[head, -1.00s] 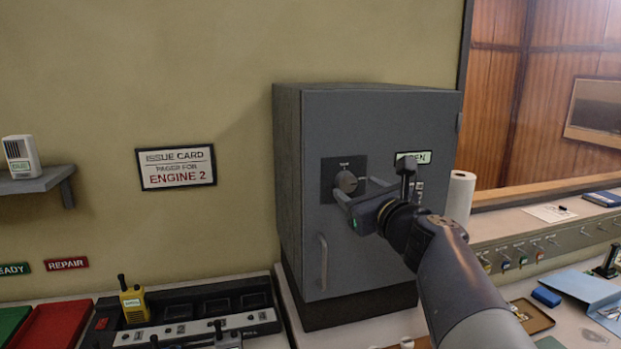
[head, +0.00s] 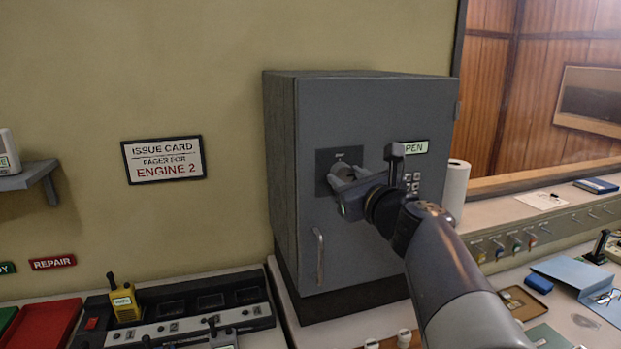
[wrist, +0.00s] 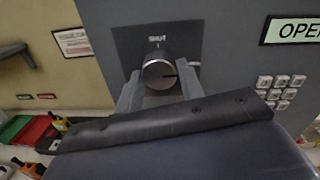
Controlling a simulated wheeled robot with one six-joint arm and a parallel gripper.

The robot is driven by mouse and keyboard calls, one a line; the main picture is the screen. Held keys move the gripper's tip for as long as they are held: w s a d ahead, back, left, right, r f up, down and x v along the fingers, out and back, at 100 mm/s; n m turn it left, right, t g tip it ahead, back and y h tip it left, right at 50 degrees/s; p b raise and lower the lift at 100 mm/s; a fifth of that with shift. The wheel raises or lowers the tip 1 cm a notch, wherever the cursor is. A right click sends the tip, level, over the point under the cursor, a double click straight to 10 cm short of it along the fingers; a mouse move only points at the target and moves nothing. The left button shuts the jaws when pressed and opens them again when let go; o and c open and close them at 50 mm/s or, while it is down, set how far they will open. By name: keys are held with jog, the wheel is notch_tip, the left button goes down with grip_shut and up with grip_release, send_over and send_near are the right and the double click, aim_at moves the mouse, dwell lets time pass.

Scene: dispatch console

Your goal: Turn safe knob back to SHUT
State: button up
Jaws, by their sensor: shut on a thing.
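The safe (head: 375,215) is a grey box with its door closed against the frame. Its round dark knob (wrist: 159,68) shows in the wrist view, with the word SHUT printed above it. A pale pointer line on the knob's face points to the right, away from SHUT. In the head view the knob (head: 342,169) is partly hidden by my fingers. My gripper (head: 344,180) is shut on the knob, one finger on each side, seen also in the wrist view (wrist: 160,88). A lit display (head: 414,147) right of the knob reads OPEN, partly covered in the head view.
The safe's door handle (head: 319,257) is below the knob and a keypad (head: 412,183) is to the right. A paper roll (head: 456,190) stands right of the safe. A charger rack (head: 185,312) with a yellow radio (head: 125,302) lies at lower left.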

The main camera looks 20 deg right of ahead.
jog(key=shift+n+b, duration=0.35)
jog(key=shift+n, duration=0.15)
jog(key=shift+c, duration=0.3)
jog(key=n+b, duration=0.2)
jog(key=n, duration=0.1)
jog(key=shift+f+n+b, duration=0.15)
jog(key=shift+n+b, duration=0.2)
jog(key=shift+n, duration=0.05)
jog(key=n+b, duration=0.3)
jog(key=n, duration=0.1)
jog(key=n+b, duration=0.1)
jog(key=n, duration=0.1)
jog(key=n+b, duration=0.1)
jog(key=n, duration=0.1)
jog(key=shift+n+g+h+b, duration=0.3)
jog(key=shift+a+n+b, duration=0.1)
jog(key=shift+n+b, duration=1.1)
jog(key=shift+n, duration=0.7)
jog(key=shift+r, duration=0.2)
jog(key=o, duration=1)
jog(key=shift+s, duration=0.1)
